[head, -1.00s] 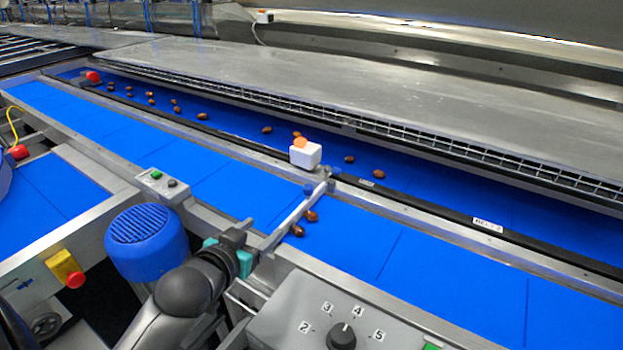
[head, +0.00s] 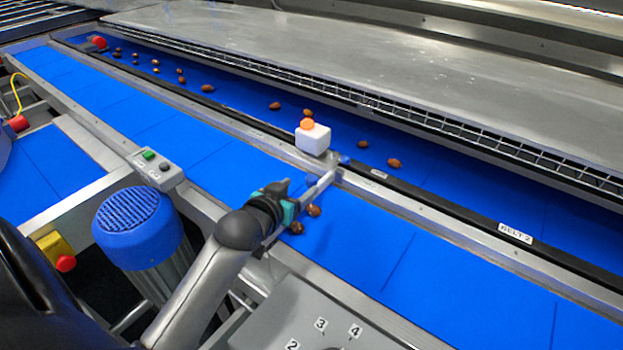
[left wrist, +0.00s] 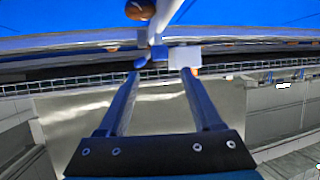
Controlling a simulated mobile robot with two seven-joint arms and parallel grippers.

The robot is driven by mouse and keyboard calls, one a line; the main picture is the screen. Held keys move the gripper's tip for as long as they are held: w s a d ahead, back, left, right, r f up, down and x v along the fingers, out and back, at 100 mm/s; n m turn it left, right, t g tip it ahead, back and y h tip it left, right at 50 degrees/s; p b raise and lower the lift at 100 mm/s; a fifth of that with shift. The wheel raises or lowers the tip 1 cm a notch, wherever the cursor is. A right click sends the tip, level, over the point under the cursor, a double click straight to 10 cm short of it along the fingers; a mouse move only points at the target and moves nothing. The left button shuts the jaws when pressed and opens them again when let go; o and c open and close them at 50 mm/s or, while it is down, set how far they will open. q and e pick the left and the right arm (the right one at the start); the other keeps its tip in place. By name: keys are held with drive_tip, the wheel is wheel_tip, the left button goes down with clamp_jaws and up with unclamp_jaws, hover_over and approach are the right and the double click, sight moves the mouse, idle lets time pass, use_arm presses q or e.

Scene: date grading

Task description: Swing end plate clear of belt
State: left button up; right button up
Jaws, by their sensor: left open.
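The end plate (head: 321,187) is a narrow pale metal bar lying across the near blue belt, with a blue knob (head: 313,180) near its far end. Two brown dates (head: 314,211) rest on the belt just right of the plate. My left gripper (head: 286,189) is over the belt on the plate's left side, close to the knob; its jaws are open and empty. In the left wrist view the two fingers (left wrist: 160,72) point toward the plate (left wrist: 170,18) and the knob (left wrist: 143,58). Contact cannot be told. My right gripper is not seen.
A white box with an orange top (head: 313,138) stands on the rail beyond the plate. Dates lie scattered on the far belt (head: 235,108). A blue motor (head: 137,225), a button box (head: 155,167) and a numbered dial panel (head: 310,320) sit on the near side.

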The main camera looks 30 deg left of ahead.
sight(311, 178)
use_arm(q)
drive_tip(key=b+x, duration=0.1)
drive_tip(key=x, duration=0.7)
drive_tip(key=shift+w, duration=0.2)
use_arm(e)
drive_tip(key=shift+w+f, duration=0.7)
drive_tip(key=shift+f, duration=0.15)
use_arm(q)
drive_tip(key=shift+c, duration=0.3)
clamp_jaws()
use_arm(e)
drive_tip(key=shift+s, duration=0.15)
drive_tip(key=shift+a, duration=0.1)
